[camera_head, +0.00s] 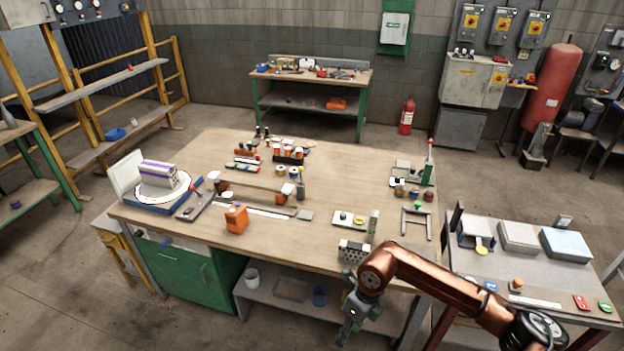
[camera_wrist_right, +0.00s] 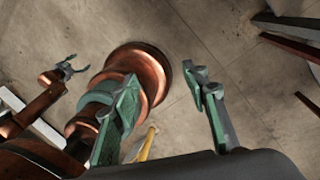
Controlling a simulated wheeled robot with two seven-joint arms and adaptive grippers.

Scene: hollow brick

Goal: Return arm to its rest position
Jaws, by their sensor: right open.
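My right arm (camera_head: 430,277) is copper coloured and comes in from the lower right in the head view. Its right gripper (camera_head: 347,335) hangs in front of the workbench's near edge, pointing down. In the right wrist view, the right gripper's two green-grey fingers (camera_wrist_right: 166,108) stand wide apart with nothing between them. Bare floor and my copper base parts show beyond. My left gripper (camera_wrist_right: 75,68) shows small at the left of the right wrist view, with its fingers apart and empty. It is outside the head view.
The wooden workbench (camera_head: 330,182) holds a striped block (camera_head: 158,174) on a round plate, an orange box (camera_head: 236,218) and a perforated grey block (camera_head: 353,251) near the right gripper. A lower shelf (camera_head: 275,296) lies behind the gripper. A side table (camera_head: 530,272) stands at right.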

